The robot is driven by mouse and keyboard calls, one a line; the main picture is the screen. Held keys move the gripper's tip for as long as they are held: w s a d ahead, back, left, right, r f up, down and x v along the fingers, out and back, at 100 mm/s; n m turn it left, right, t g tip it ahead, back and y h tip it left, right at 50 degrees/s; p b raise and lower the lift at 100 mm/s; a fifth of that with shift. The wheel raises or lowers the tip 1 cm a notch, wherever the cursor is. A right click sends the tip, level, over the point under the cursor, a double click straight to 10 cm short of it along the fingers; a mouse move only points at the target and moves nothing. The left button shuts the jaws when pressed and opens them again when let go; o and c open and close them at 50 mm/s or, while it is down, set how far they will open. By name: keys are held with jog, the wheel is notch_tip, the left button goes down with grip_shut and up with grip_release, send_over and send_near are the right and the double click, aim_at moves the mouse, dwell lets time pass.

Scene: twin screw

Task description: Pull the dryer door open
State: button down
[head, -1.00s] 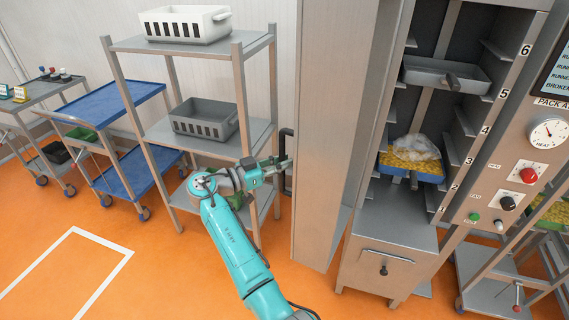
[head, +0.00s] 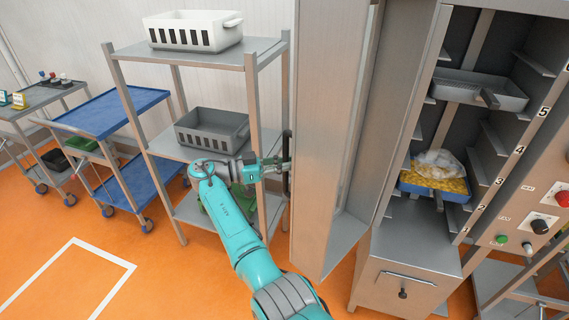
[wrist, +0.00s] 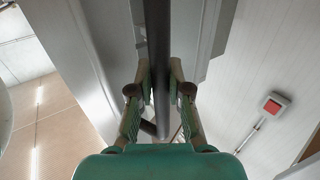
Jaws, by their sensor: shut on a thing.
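The dryer door (head: 326,140) is a tall grey metal panel standing wide open, swung out to the left of the dryer cabinet (head: 413,238). Its dark bar handle (head: 287,160) is on the door's left side. My gripper (head: 283,164) is at that handle. In the wrist view the handle (wrist: 161,50) is a dark vertical bar running between the fingers of my gripper (wrist: 155,90), which are closed on it. The dryer's inside shows, with shelf rails and a blue tray (head: 435,190) of yellow pieces with a whitish clump on top.
A metal rack (head: 190,150) with a white basket (head: 195,30) and a grey basket (head: 212,130) stands close behind my gripper. A blue cart (head: 112,112) is further left. Orange floor is clear at the lower left.

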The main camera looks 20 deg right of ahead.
jog(key=shift+d+f, duration=0.15)
jog(key=c, duration=1.1)
grip_release()
jog(key=a, duration=0.7)
jog(key=shift+w+a, duration=0.15)
jog(key=shift+a, duration=0.05)
